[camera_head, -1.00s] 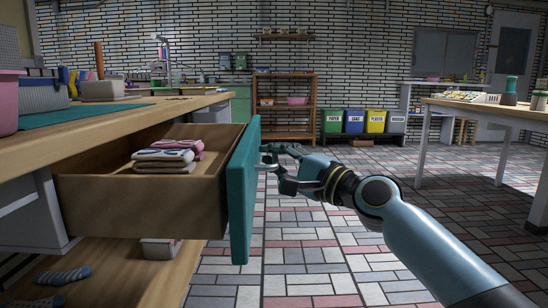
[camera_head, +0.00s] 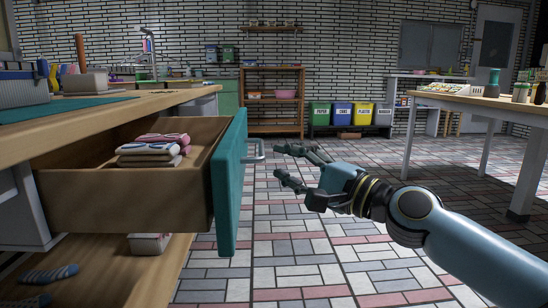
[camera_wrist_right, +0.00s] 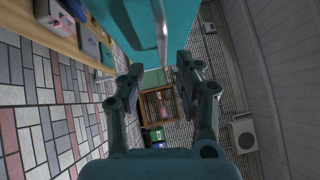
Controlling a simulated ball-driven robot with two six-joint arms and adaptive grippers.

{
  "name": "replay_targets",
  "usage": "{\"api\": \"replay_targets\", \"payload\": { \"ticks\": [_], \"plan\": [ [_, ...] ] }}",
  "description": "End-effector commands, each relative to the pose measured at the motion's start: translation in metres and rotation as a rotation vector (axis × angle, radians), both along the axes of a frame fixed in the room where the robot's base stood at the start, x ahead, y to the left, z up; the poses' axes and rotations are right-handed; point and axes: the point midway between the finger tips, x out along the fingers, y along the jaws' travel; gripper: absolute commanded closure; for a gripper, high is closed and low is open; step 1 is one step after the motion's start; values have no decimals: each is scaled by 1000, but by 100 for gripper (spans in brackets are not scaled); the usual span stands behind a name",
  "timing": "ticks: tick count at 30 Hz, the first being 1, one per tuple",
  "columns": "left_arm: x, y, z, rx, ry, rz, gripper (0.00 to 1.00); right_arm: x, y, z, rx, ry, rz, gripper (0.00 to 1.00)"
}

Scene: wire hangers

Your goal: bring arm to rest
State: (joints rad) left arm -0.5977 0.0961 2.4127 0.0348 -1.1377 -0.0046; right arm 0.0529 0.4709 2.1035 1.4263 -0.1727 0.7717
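My right gripper (camera_head: 285,163) is open and empty, just right of the drawer's metal handle (camera_head: 254,152) and apart from it. The drawer (camera_head: 125,200) is pulled out from the wooden desk, with a teal front (camera_head: 228,185). Folded cloths (camera_head: 152,150) lie inside it. In the right wrist view, the open fingers (camera_wrist_right: 152,85) stand apart with the handle (camera_wrist_right: 161,32) ahead of and above the gap between them. My left gripper is not in view.
A table (camera_head: 487,98) with items on it stands at the right. A wooden shelf (camera_head: 273,130) and colored bins (camera_head: 342,115) stand by the back wall. Socks (camera_head: 48,274) lie on the lower board at left. The tiled floor between is clear.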

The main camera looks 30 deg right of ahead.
Motion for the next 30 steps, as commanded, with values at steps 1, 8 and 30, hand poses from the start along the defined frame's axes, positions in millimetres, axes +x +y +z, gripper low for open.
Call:
{"api": "replay_targets", "payload": {
  "ticks": [1,8,30],
  "plan": [
    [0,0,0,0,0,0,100,-3,-1,-1,0,3,2,66],
    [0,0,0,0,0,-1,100,-5,-2,-1,1,1,-1,66],
    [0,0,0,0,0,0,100,-171,69,-166,-547,325,148,66]
  ]
}}
